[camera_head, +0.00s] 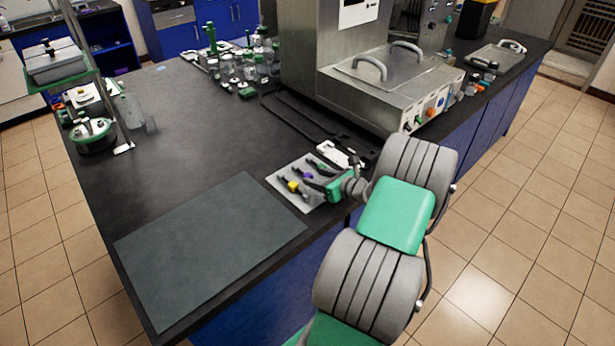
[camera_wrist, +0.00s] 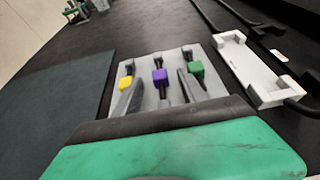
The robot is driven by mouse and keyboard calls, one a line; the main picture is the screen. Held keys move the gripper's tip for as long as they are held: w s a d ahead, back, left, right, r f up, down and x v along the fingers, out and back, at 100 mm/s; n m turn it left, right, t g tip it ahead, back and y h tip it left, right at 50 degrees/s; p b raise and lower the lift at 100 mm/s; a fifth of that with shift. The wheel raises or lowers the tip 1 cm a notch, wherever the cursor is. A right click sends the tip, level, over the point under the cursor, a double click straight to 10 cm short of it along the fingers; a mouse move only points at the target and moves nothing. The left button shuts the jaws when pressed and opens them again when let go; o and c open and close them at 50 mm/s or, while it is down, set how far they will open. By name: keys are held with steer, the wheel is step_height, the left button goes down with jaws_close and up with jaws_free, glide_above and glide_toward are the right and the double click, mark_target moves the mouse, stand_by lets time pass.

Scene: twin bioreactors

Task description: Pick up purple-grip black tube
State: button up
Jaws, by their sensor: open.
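The purple-grip black tube (camera_wrist: 160,78) lies on a light grey tray (camera_wrist: 143,68), between a yellow-grip tube (camera_wrist: 125,83) on the left and a green-grip tube (camera_wrist: 196,69) on the right. In the head view the purple grip (camera_head: 308,176) shows in the middle of the tray (camera_head: 286,199). My gripper (camera_wrist: 155,95) is open and empty. In the wrist view its two grey fingers appear on either side of the purple-grip tube, apart from it. The near end of the tube is partly hidden. The exact height above the tray is hard to tell.
A white bracket-like holder (camera_wrist: 252,72) stands just right of the tray. A dark mat (camera_head: 212,243) lies to the left. A large steel unit (camera_head: 390,85) stands behind, and glassware (camera_head: 240,68) is at the back. The bench between is mostly clear.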

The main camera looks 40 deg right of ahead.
mark_target(308, 175)
steer(key=x, duration=0.3)
steer(key=shift+w+f, duration=0.15)
jaws_close()
stand_by(0.3)
